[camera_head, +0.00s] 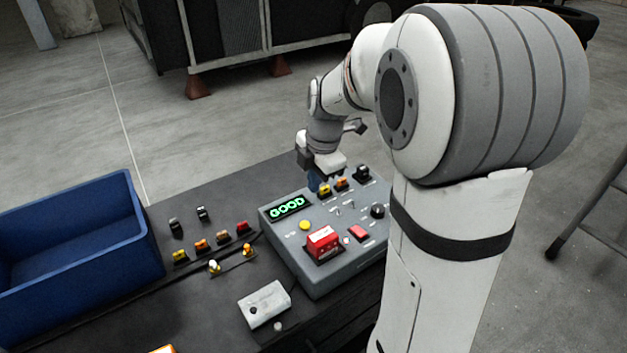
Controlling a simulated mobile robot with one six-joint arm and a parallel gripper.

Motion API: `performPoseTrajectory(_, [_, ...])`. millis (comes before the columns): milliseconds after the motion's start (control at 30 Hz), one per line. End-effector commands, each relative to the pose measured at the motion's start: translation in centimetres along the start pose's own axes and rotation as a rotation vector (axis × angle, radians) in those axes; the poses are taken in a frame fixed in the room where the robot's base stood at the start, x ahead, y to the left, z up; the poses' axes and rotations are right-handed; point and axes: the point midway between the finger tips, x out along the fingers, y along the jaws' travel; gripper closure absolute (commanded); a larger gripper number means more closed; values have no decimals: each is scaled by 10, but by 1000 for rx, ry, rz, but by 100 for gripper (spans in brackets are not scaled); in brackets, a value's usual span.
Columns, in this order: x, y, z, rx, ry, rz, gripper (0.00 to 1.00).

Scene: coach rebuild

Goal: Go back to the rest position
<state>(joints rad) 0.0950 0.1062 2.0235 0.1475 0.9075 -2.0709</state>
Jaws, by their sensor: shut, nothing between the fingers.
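My gripper (322,182) is at the end of my arm, above the back edge of a grey control box (330,275). Its fingers point down near a small blue part and the yellow and red parts at the box's back edge. I cannot tell whether it touches them. The fingers are small in view and look shut, with nothing seen held. The box has a green lit display (288,207) reading "GOOD", a yellow button (305,225), a red block (323,243) and a black knob (377,211). My arm hides the box's right side.
A blue bin (75,245) stands on the dark table at left. Several small yellow, orange, red and black parts (202,246) lie between bin and box. A white box (264,304) lies in front. Dark machinery (245,35) stands on the floor behind. Open floor lies beyond the table.

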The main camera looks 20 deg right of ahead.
Motion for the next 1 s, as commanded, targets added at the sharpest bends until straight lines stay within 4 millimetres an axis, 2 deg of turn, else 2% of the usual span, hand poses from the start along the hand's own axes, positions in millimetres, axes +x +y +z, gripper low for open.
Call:
performPoseTrajectory(500, [-2, -2, -2, 21, -2, 2, 100])
performPoseTrajectory(667, [-18, -23, -16, 252, -21, 21, 100])
performPoseTrajectory(1000, [-48, -85, -47, 909, -46, 92, 100])
